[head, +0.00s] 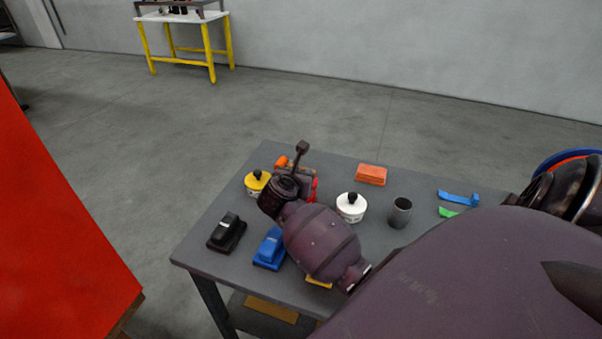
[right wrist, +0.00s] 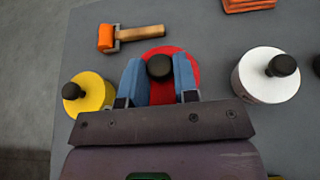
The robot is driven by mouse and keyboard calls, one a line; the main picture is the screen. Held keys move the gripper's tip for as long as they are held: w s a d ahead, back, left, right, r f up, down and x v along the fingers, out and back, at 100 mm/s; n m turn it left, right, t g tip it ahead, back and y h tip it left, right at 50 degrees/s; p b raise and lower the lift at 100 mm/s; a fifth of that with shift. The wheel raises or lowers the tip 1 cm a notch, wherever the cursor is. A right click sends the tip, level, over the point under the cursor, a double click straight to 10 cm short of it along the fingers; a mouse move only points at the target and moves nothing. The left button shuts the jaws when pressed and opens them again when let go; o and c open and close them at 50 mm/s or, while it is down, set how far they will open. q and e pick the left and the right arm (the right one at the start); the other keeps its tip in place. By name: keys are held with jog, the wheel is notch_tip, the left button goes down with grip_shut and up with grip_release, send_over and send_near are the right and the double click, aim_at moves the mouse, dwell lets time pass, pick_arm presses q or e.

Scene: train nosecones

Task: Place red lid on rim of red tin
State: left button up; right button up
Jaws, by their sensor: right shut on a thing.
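The red lid (right wrist: 188,62) shows in the right wrist view as a red disc with a black knob (right wrist: 160,67) at its middle. My right gripper (right wrist: 160,72) has its two blue fingers on either side of this knob and is shut on it. Whether the lid touches the red tin's rim cannot be told, since the lid and gripper hide what is below. In the head view, a bit of red (head: 314,189) shows beside my right wrist; whether it is lid or tin is unclear. My left gripper is not in view.
On the grey table (head: 345,265) a yellow lidded tin (head: 255,186) stands left and a white lidded tin (head: 350,210) right of my gripper. A grey cup (head: 399,213), orange block (head: 371,175), and black (head: 226,233) and blue (head: 269,250) objects stand around.

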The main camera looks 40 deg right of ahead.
jog(key=shift+f, duration=1.65)
jog(key=shift+f, duration=0.2)
jog(key=o, duration=1)
jog(key=shift+r, duration=0.25)
jog(key=shift+s+a, duration=0.15)
jog(key=shift+a, duration=0.2)
jog(key=v, duration=1.1)
jog(key=shift+r+b, duration=0.25)
jog(key=shift+b, duration=0.15)
